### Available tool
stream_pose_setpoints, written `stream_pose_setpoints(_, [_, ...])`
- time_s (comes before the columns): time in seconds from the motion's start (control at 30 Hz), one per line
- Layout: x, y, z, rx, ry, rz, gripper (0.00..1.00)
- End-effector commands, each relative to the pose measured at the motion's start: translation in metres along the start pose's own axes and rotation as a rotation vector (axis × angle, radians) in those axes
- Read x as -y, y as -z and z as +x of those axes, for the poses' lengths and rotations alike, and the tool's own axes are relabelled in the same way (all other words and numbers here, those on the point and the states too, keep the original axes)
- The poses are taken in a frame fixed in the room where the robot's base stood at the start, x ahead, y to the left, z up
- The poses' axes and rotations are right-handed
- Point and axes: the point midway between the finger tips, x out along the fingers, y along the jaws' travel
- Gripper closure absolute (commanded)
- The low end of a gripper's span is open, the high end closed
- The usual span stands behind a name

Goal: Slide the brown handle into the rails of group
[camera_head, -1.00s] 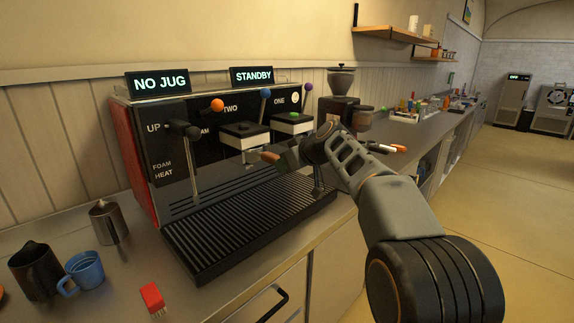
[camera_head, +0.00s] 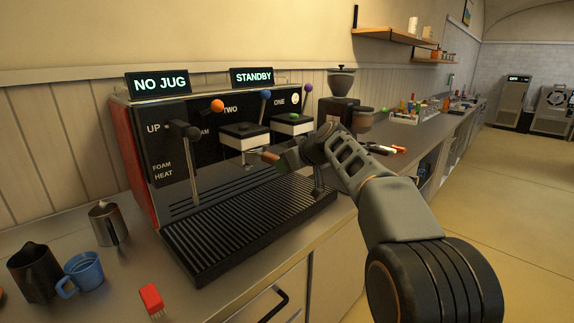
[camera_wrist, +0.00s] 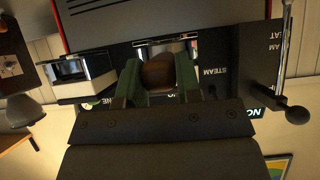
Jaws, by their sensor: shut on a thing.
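The brown handle (camera_head: 269,157) is in my gripper (camera_head: 277,158), level and pointing toward the coffee machine. In the wrist view the rounded brown end (camera_wrist: 158,74) sits between the two green fingers of my gripper (camera_wrist: 158,84), which are shut on it. The group under the TWO label (camera_head: 244,133) is just above and left of the handle in the head view. A bit of metal shows below this group; I cannot tell whether it sits in the rails. The group under the ONE label (camera_head: 292,122) is to the right.
The ribbed drip tray (camera_head: 250,225) lies below. A steam lever (camera_head: 192,160) stands at the left of the machine. A grinder (camera_head: 340,105) stands behind my arm. A metal jug (camera_head: 107,222), a dark jug (camera_head: 35,272), a blue mug (camera_head: 83,271) and a red brush (camera_head: 151,298) are front left.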

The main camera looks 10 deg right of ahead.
Motion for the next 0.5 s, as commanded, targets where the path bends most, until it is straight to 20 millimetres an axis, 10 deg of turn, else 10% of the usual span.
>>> stream_pose_setpoints(0.5, [0.000, 0.010, 0.011, -0.003, -0.001, 0.000, 1.00])
